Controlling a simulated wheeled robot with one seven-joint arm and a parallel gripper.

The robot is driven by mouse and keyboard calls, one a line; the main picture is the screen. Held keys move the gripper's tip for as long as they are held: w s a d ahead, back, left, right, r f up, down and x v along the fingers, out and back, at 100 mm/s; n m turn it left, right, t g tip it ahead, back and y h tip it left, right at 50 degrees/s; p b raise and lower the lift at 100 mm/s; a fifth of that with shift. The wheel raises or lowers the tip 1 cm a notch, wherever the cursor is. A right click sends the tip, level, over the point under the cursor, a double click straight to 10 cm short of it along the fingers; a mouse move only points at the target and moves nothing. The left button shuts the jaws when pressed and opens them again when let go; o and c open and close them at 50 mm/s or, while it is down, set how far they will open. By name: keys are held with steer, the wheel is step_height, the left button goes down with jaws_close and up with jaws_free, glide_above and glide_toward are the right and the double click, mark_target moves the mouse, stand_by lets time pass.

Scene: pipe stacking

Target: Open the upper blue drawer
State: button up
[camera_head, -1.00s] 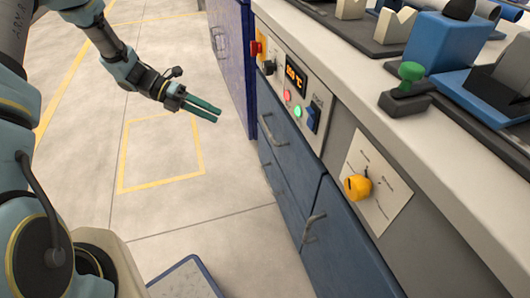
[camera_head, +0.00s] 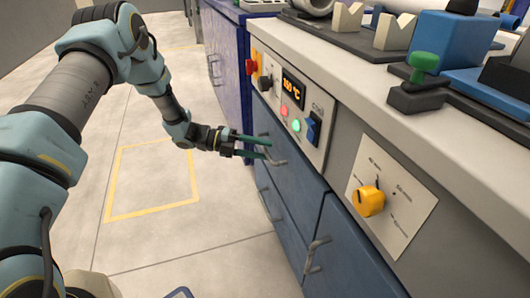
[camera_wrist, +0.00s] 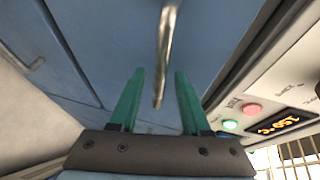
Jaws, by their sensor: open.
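The upper blue drawer (camera_head: 296,178) is in the cabinet front below the control panel, and it looks closed. Its metal handle (camera_head: 277,162) is just beside my fingertips. My gripper (camera_head: 267,148) is open, with its two green fingers pointing at the drawer front. In the wrist view, the handle (camera_wrist: 165,45) runs lengthwise in the gap between the fingers of my gripper (camera_wrist: 159,73), and neither finger visibly presses on it. The drawer front (camera_wrist: 110,40) fills the middle of that view. How deep the handle sits between the fingers is hard to tell.
The lower drawer (camera_head: 283,218) and its handle are below. A door with a handle (camera_head: 313,255) is to the right. The control panel (camera_head: 297,100) with buttons and the yellow knob (camera_head: 369,200) stick out nearby. The floor (camera_head: 190,240) before the cabinet is clear.

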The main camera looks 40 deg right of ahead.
steer(key=shift+s+d+f, duration=0.1)
steer(key=shift+s+d, duration=0.3)
steer(key=shift+s, duration=0.05)
jaws_close()
stand_by(1.2)
